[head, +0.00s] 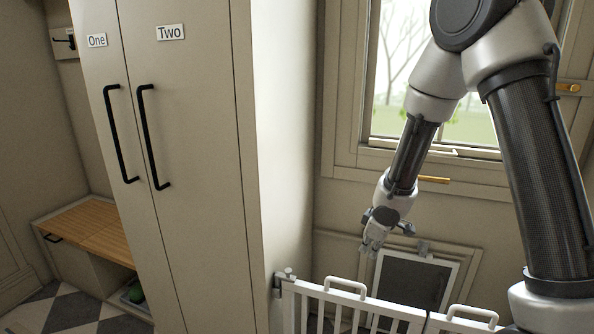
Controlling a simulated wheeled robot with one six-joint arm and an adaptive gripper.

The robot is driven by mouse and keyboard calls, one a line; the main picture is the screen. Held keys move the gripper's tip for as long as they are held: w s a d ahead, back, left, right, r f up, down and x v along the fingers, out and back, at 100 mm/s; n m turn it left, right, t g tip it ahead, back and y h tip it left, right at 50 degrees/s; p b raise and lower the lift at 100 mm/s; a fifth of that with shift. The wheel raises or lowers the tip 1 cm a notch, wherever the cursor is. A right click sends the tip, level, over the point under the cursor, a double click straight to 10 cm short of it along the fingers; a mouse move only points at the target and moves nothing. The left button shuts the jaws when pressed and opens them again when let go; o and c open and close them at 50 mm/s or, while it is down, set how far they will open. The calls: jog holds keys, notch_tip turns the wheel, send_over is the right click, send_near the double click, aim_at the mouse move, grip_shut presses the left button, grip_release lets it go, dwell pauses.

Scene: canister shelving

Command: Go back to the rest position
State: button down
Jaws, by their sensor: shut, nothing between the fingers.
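My gripper (372,246) hangs at the end of my arm, in front of the wall below the window and above the white gate. It points downward and its fingers look closed with nothing in them. It is small in the head view, so the fingertips show little detail.
A tall cabinet (205,110) with doors labelled One and Two stands shut at left. A white gate (345,302) crosses below my gripper. Behind are a window (440,125) and a pet flap (412,283). A wooden-topped bench (92,228) stands far left.

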jog(key=s+d+r+m+h, duration=0.3)
jog(key=s+d+r, duration=0.2)
jog(key=d+r, duration=0.3)
jog(key=s+d+r+m+y, duration=0.1)
jog(key=s+d+r+m, duration=0.2)
jog(key=s+r, duration=0.6)
jog(key=s+d+r+m+t, duration=0.1)
jog(key=s+d+r+m, duration=0.3)
jog(key=s+r, duration=0.5)
jog(key=shift+s+r+m+y, duration=0.3)
jog(key=shift+s+y, duration=0.1)
jog(key=shift+s, duration=1.65)
